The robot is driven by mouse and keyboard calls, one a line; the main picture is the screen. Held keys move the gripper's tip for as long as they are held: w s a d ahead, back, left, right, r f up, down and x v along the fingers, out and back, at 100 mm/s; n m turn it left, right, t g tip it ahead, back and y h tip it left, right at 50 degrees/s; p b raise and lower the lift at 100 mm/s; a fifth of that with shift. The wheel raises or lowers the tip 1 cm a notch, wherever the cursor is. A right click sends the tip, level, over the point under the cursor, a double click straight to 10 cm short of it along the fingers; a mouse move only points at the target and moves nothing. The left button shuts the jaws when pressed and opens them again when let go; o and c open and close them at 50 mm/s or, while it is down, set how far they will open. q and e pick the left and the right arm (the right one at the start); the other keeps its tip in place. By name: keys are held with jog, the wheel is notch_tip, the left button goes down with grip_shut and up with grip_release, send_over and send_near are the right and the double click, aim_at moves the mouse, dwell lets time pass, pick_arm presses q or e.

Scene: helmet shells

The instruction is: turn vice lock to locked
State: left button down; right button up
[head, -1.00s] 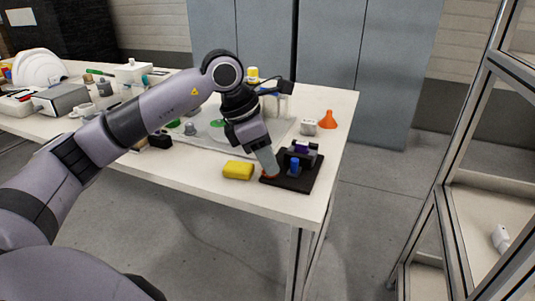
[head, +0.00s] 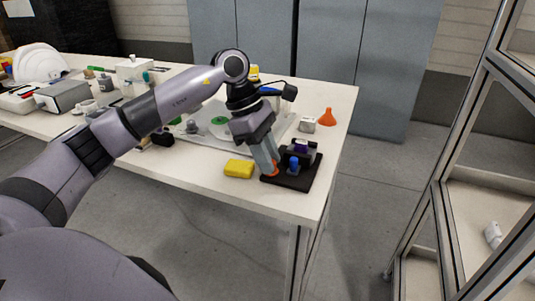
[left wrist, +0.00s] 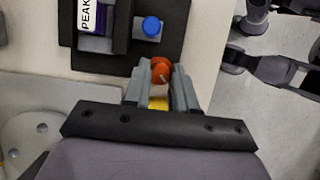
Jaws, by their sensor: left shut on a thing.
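The vice (head: 302,152) stands on a black base plate (head: 296,183) near the table's front right corner. In the left wrist view a label reading "PEAK" (left wrist: 88,16) shows on it. A blue knob (head: 294,164) stands in front of the vice and also shows in the left wrist view (left wrist: 151,26). My left gripper (head: 270,172) points down at the plate's left edge. It is shut on a red-orange knob (left wrist: 161,67), which sits between its fingertips beside the plate's edge. Which knob is the vice lock I cannot tell. My right gripper is not in view.
A yellow sponge (head: 239,169) lies just left of my left gripper. A small white box (head: 307,124) and an orange funnel (head: 328,117) stand behind the vice. A grey tray (head: 205,132) lies behind the arm. A metal-framed rack (head: 455,165) stands at the right.

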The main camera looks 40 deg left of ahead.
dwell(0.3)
pick_arm(q)
jog(key=c, duration=1.2)
grip_release()
jog(key=p+v, duration=0.1)
jog(key=v, duration=0.6)
jog(key=shift+r, duration=0.15)
